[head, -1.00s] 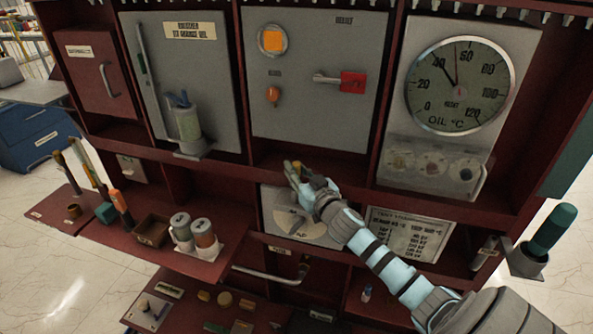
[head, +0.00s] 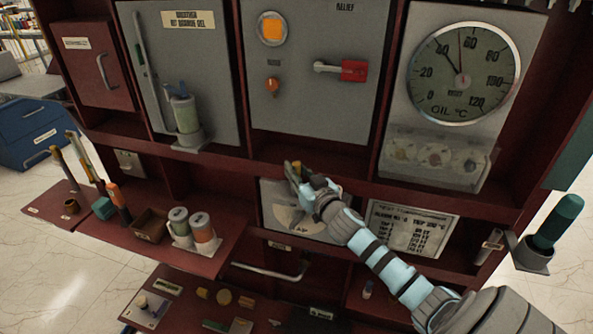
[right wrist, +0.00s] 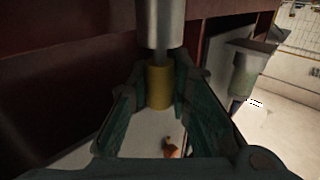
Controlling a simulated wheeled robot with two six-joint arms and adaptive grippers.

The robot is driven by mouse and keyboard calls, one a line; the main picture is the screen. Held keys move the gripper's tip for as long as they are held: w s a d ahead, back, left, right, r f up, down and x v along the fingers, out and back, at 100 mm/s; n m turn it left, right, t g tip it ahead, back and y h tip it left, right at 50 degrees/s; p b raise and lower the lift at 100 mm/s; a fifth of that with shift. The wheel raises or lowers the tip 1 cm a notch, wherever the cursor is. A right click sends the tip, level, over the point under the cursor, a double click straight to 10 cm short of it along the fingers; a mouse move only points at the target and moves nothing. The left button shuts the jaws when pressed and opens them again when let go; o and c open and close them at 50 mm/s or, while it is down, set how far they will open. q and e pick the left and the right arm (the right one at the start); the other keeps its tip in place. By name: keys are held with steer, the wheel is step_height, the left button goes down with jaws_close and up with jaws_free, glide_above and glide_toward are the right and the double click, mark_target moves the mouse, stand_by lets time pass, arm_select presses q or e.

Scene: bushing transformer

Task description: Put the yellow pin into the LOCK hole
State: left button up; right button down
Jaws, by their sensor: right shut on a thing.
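My right gripper (head: 298,172) is in front of the panel, just above the grey dial plate (head: 283,222). It is shut on a yellow cylinder that looks like the yellow pin (right wrist: 160,88). In the right wrist view the pin sits between the two dark green fingers, in line with a thin shaft and a wide silver cylinder (right wrist: 161,22) above it. I cannot tell whether the silver part belongs to the pin. The far end of the pin is hidden. I cannot read a LOCK label, so I cannot pick out that hole. My left gripper is not in view.
A breather jar (head: 186,115) is at upper left. A shelf (head: 215,255) with two canisters (head: 201,227) juts out at left. A green-handled tool (head: 556,225) stands at right.

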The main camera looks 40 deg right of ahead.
steer(key=shift+f+b, duration=0.3)
steer(key=shift+f, duration=0.1)
steer(key=c, duration=1.4)
jaws_free()
steer(key=s+a, duration=0.2)
steer(key=s, duration=0.9)
steer(key=shift+s, duration=0.4)
